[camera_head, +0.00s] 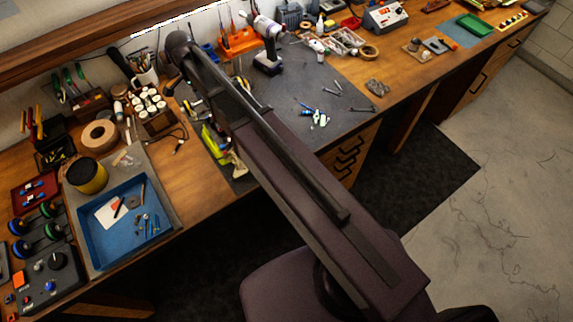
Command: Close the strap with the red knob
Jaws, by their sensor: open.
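I cannot make out a strap with a red knob in the head view. A yellow-green and pale object (213,142) lies at the left edge of the dark mat, partly hidden by my arm; I cannot tell what it is. My long dark arm crosses the middle of the picture toward the back of the bench. My gripper does not show.
The wooden bench (196,178) runs along the wall. A dark mat (335,75) holds small tools and a drill-like device (268,45). A blue tray (95,252), a yellow-and-black can (88,177) and a control box (52,283) stand left. Floor (480,215) is clear at right.

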